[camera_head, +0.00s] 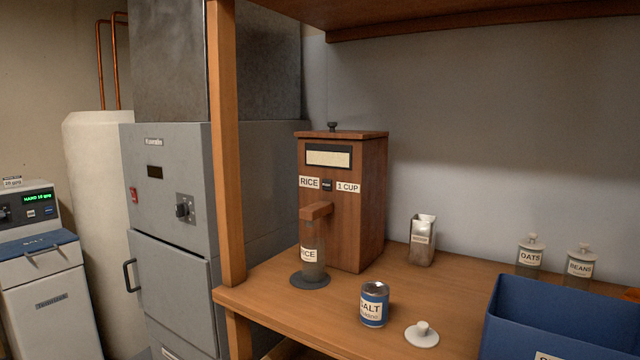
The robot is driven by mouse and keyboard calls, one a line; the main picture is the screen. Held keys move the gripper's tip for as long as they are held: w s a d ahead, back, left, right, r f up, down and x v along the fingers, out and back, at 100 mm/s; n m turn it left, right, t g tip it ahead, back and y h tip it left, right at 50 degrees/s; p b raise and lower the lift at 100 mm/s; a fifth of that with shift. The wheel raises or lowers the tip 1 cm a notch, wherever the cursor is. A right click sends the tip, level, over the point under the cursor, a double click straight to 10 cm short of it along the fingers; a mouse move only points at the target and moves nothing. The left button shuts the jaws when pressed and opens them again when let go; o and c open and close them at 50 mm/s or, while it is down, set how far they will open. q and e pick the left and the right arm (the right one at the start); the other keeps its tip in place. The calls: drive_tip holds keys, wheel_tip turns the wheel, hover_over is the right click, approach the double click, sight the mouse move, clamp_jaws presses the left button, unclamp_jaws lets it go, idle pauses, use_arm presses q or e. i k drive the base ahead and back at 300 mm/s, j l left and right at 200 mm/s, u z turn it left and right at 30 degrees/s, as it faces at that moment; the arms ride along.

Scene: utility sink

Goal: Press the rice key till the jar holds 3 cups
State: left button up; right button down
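The wooden rice dispenser (345,215) stands on the wooden bench, with a "RICE" label, a "1 CUP" label and a pale window near its top. The small dark rice key (327,185) sits between the two labels. A clear jar (313,262) with a rice label stands upright under the wooden spout (315,210), on a dark round base (310,281). The fill level in the jar is too small to tell. Neither of my grippers shows in the head view, and nothing touches the key or the jar.
A blue salt can (375,304) and a white lid (421,334) lie in front of the dispenser. A small bag (422,240), an oats jar (529,257) and a beans jar (580,266) stand behind. A blue bin (570,312) is at right; a wooden post (226,150) stands left.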

sight(327, 183)
drive_tip(key=i+j, duration=0.25)
drive_tip(key=i+j+z, duration=0.15)
drive_tip(key=j, duration=0.25)
drive_tip(key=i+j, duration=0.3)
drive_tip(key=i+j+z, duration=0.1)
drive_tip(key=j, duration=0.25)
drive_tip(key=i+j+z, duration=0.1)
drive_tip(key=i+j, duration=0.4)
drive_tip(key=j, duration=0.25)
drive_tip(key=z, duration=0.05)
